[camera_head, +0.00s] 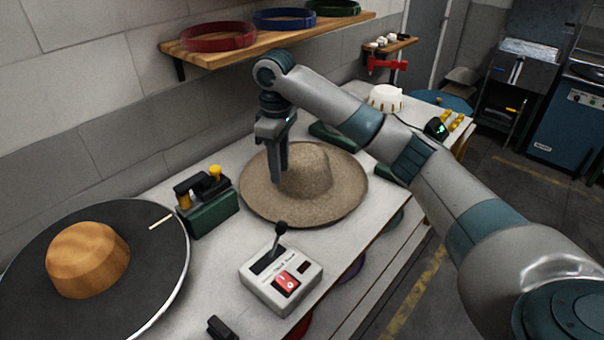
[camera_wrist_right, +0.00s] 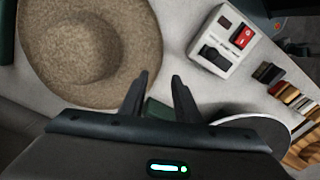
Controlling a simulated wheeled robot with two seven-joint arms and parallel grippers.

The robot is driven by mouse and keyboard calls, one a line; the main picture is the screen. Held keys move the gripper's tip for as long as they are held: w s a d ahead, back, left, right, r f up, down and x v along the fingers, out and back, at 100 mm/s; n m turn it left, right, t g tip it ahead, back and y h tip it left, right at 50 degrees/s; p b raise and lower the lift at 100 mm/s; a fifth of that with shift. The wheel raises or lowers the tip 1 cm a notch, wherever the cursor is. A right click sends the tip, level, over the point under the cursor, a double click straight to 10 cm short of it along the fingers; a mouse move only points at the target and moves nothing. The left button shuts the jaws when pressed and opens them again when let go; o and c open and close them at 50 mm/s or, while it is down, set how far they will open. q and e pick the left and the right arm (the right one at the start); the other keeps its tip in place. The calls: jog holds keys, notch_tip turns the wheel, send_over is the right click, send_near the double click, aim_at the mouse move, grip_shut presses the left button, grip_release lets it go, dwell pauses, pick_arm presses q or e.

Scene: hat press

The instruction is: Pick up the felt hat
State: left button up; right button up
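The felt hat (camera_head: 310,187) is brown-grey with a wide brim and lies crown up on the white table. It also shows at upper left in the right wrist view (camera_wrist_right: 85,50). My right gripper (camera_head: 280,178) points down over the left side of the hat in the head view. In the right wrist view its two fingers (camera_wrist_right: 158,88) are apart with nothing between them, beside the brim. I cannot tell its height above the brim. My left gripper is not in view.
A control box (camera_head: 281,278) with a lever and red switch stands in front of the hat. A green device (camera_head: 207,211) is left of it. A round black plate (camera_head: 150,272) carries a wooden hat block (camera_head: 88,260). A shelf (camera_head: 275,42) with hat bands hangs above.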

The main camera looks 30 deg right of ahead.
jog(key=shift+f, duration=0.5)
jog(key=p, duration=0.4)
send_over(279, 218)
jog(key=f, duration=1)
jog(key=shift+s+d+f, duration=0.15)
jog(key=shift+s+d, duration=0.05)
jog(key=shift+d, duration=0.2)
jog(key=shift+f, duration=0.5)
jog(key=shift+w+a+f+p, duration=0.1)
jog(key=shift+f+p, duration=0.3)
jog(key=shift+p, duration=0.05)
jog(key=f, duration=0.1)
jog(key=f+p, duration=0.1)
jog(key=f, duration=0.2)
jog(key=shift+w+a+p, duration=0.15)
jog(key=shift+a+p, duration=0.1)
jog(key=shift+p, duration=0.15)
jog(key=shift+f, duration=0.2)
